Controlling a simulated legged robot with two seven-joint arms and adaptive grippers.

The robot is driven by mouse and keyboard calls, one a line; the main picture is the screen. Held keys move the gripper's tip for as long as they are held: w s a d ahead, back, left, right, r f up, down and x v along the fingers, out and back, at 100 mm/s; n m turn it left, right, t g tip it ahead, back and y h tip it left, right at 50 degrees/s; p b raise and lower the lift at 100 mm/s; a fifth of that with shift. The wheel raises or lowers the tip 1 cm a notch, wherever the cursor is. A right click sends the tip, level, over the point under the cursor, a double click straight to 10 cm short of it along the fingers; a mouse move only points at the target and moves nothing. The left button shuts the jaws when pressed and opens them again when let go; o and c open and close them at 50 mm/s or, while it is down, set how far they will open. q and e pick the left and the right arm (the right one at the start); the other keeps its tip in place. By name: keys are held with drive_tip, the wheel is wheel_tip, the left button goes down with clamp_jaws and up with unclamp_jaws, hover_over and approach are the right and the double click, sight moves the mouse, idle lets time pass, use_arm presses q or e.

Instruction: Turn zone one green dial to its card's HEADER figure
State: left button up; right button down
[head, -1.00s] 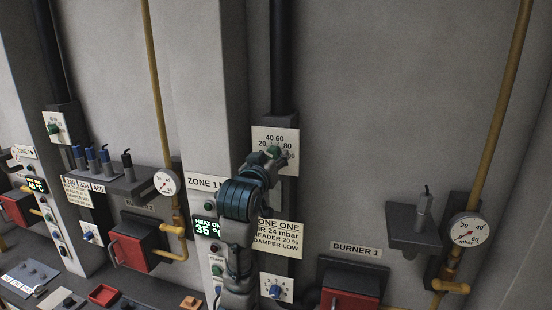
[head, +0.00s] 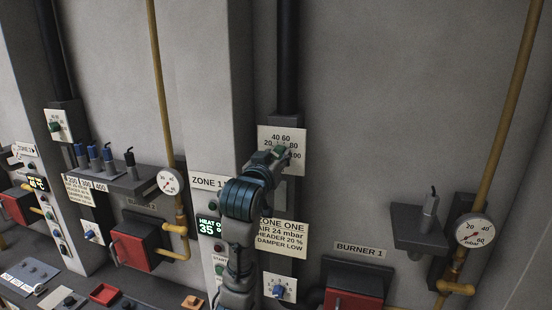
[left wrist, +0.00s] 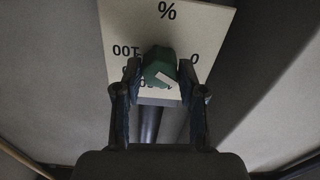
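The zone one green dial (head: 280,150) sits on a white plate (head: 297,134) marked 20 to 100 on the wall. My left gripper (head: 277,154) is at the dial and covers part of it. In the left wrist view, the plate is upside down and my left gripper's fingers (left wrist: 159,72) stand on both sides of the green dial (left wrist: 157,62), seemingly shut on it. The dial's white pointer mark slants to the lower right there; its exact figure is hidden. The zone one card (head: 284,238) below reads air 24 mbar, header 20 %, damper low. My right gripper is not in view.
A ZONE 1 panel with a lit display (head: 209,227) is left of my arm. A small blue dial (head: 279,290) is below the card. The burner 1 red box (head: 352,301), a gauge (head: 474,231) and yellow pipe are at right.

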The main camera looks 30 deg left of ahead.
use_arm(q)
drive_tip(key=o, duration=0.4)
drive_tip(key=shift+w, duration=0.1)
drive_tip(key=shift+w+f, duration=0.1)
drive_tip(key=shift+w, duration=0.15)
drive_tip(key=shift+s+a, duration=0.1)
drive_tip(key=shift+s, duration=0.1)
drive_tip(key=v, duration=1.1)
drive_tip(key=shift+s+f, duration=0.15)
drive_tip(key=shift+s, duration=0.05)
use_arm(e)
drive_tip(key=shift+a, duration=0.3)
